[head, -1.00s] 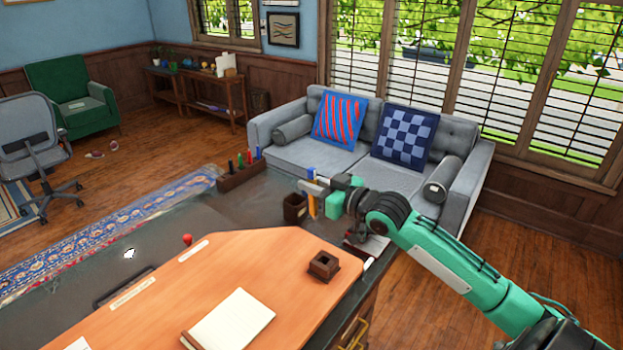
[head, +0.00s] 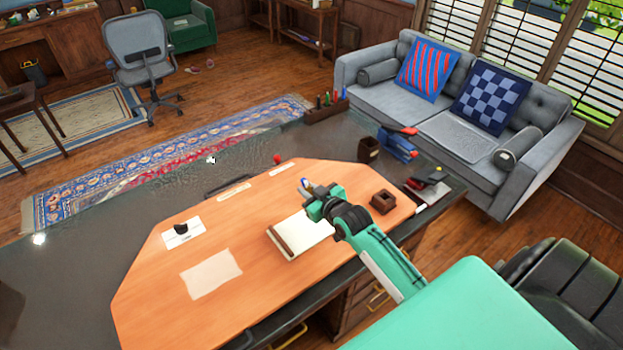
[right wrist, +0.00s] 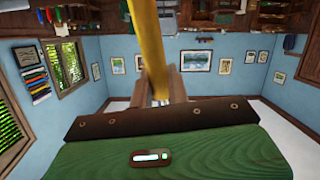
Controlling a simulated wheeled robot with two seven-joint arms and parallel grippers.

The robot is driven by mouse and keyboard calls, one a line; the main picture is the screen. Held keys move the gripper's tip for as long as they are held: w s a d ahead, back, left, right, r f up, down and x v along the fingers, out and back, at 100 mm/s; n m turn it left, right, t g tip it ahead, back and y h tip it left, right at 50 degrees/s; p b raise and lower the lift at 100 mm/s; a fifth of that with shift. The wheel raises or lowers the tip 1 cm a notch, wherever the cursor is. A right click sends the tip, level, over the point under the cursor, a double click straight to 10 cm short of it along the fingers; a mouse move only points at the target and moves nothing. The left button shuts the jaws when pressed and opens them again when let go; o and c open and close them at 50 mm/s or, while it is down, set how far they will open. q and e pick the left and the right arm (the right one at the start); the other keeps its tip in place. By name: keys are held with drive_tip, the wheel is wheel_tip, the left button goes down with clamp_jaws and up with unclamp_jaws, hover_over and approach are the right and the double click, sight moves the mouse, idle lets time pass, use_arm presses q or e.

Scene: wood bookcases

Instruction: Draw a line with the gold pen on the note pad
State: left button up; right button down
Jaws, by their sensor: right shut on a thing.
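The note pad (head: 297,243), white with a brown strip, lies on the orange-brown desk top in the head view. My right gripper (head: 308,188) is over the pad's far right corner, and the arm covers part of the pad's right side. In the right wrist view, this gripper (right wrist: 160,98) is shut on the gold pen (right wrist: 149,45), a long yellow shaft running up out of the picture. My left gripper is not in view.
A small brown holder (head: 383,201) stands close to the right of my right arm. A dark cup (head: 369,149), a blue stapler-like object (head: 398,145) and a rack of markers (head: 326,105) stand farther back. A loose paper sheet (head: 211,273) lies left of the pad.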

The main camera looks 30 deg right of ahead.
drive_tip(key=shift+f+b, duration=0.55)
drive_tip(key=shift+f, duration=0.2)
wheel_tip(320, 180, down, 4)
drive_tip(key=b, duration=0.4)
drive_tip(key=shift+f, duration=0.1)
drive_tip(key=shift+f+b, duration=0.3)
drive_tip(key=shift+f, duration=0.25)
idle(0.6)
drive_tip(key=shift+w, duration=0.2)
drive_tip(key=shift+w, duration=0.6)
